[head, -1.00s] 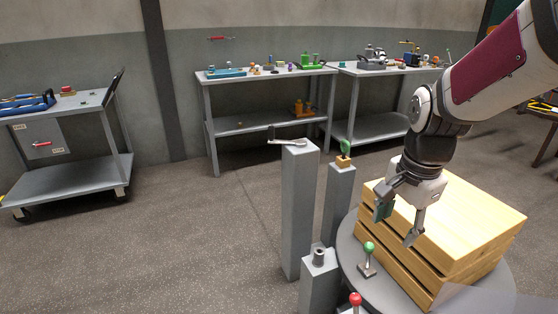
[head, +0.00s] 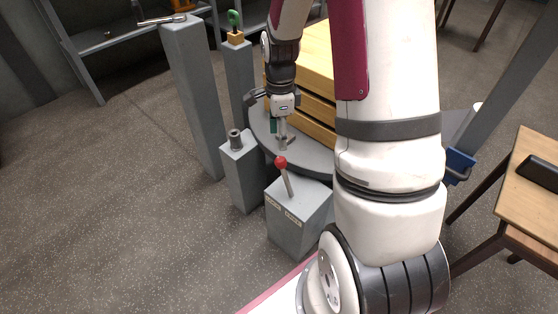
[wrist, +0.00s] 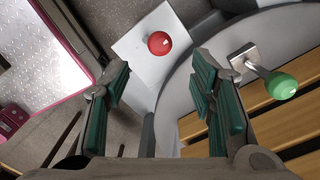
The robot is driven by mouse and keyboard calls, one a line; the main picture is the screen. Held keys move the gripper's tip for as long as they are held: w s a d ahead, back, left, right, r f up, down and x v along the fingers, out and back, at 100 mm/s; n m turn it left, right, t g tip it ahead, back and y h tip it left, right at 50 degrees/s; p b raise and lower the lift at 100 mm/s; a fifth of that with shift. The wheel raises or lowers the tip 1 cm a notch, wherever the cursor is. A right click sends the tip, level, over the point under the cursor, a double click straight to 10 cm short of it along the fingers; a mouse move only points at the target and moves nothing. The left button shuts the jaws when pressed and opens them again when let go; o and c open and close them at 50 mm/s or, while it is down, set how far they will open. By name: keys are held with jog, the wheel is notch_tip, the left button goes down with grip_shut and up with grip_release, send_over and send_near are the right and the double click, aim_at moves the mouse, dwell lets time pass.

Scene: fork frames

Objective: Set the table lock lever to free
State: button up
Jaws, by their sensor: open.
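The red-knobbed lever (head: 286,178) stands on a grey pedestal (head: 299,222) with two small labels, too small to read. Its rod tilts, with the knob toward the upper left. In the wrist view the red knob (wrist: 159,43) shows ahead of the open fingers, between their lines. My gripper (head: 281,128) is open and empty, beyond the red knob and over the edge of the round table (head: 318,157). A green-knobbed lever (wrist: 270,78) on the table lies right of the fingers in the wrist view. In the head view my gripper mostly hides it.
A slatted wooden crate (head: 315,62) sits on the round table behind my gripper. A short grey post (head: 241,175) and a tall post (head: 195,95) stand left of the lever pedestal. A wooden table (head: 535,185) is at right. Floor at left is clear.

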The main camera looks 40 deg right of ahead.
aim_at(281, 158)
jog(key=f+b, duration=0.1)
jog(key=f, duration=0.4)
jog(key=f+b, duration=0.2)
jog(key=f, duration=0.2)
jog(key=shift+s+f, duration=0.2)
jog(key=shift+f, duration=0.15)
grip_shut()
